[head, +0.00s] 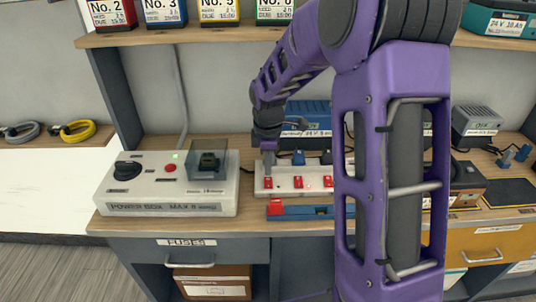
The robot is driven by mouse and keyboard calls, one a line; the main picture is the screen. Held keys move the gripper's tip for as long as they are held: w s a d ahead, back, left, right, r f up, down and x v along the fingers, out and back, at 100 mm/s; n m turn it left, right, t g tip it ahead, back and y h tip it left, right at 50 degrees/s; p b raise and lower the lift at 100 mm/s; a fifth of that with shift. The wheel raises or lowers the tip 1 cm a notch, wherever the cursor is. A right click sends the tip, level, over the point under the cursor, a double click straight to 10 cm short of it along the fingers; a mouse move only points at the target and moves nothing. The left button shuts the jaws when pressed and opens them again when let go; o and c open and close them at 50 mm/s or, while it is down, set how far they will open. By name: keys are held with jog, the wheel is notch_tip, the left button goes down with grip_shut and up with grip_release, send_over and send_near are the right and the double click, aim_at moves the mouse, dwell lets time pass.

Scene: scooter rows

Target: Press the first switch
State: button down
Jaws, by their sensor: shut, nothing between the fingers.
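A white switch strip (284,189) lies on the wooden bench, partly hidden behind my purple arm. It carries a row of red switches; the leftmost switch (267,183) is at its left end, with further ones (297,182) to the right. A small red light shows near the middle of the strip. My gripper (268,170) is shut and empty. It points down at the left end of the strip, just above or touching the leftmost switch; I cannot tell which. The right part of the strip is hidden by my arm.
A white power box (170,183) with a black knob, a green light and a clear cover stands left of the strip. A blue case with a red part (275,208) lies in front. A blue unit (305,115) stands behind. A shelf (185,38) with labelled boxes hangs above.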

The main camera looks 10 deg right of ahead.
aim_at(268, 182)
jog(key=shift+w+f, duration=0.15)
jog(key=shift+f, duration=1.2)
